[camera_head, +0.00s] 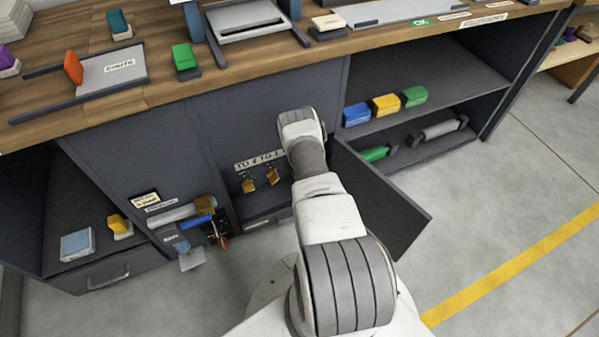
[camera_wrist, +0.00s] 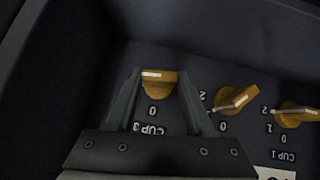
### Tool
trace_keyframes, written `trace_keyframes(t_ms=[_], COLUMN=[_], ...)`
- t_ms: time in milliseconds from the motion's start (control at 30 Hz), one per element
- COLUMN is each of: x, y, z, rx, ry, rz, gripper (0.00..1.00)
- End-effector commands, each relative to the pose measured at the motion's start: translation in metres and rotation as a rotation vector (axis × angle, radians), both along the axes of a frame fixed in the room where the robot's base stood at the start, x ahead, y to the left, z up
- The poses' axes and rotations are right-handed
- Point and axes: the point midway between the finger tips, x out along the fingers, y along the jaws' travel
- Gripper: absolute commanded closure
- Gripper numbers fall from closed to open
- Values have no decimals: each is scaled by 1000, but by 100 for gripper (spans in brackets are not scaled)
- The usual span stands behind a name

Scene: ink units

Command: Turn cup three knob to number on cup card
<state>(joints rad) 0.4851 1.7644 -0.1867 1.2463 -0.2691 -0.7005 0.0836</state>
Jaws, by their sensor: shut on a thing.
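My gripper (camera_wrist: 157,76) is shut on the orange cup three knob (camera_wrist: 158,88) in the wrist view, one finger at each side. The knob carries a white mark that lies about level in the picture. An upside-down CUP 3 label and a 0 show below it. To its right are the middle orange knob (camera_wrist: 232,98), turned at a slant, and the cup one knob (camera_wrist: 295,115). In the head view two orange knobs (camera_head: 248,185) (camera_head: 272,177) show; my arm hides the gripper and the third. A white card (camera_head: 259,160) above them is partly covered and I cannot read it surely.
An open dark door (camera_head: 382,200) stands to the right of my arm. Shelves right hold blue, yellow and green blocks (camera_head: 385,104). A cluttered unit (camera_head: 188,225) stands left of the knobs. The wooden counter (camera_head: 270,72) runs above. Open floor lies right.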

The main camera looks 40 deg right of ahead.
Motion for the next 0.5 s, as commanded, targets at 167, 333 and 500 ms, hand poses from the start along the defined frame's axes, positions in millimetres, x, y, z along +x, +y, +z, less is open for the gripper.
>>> trace_keyframes(t_ms=[167, 333, 500], x=[-1, -1, -1], y=[-4, -3, -3], z=[-1, -1, -1], rx=[81, 131, 156], ry=[-22, -31, -37], rz=[-6, -4, -2], gripper=[100, 100, 100])
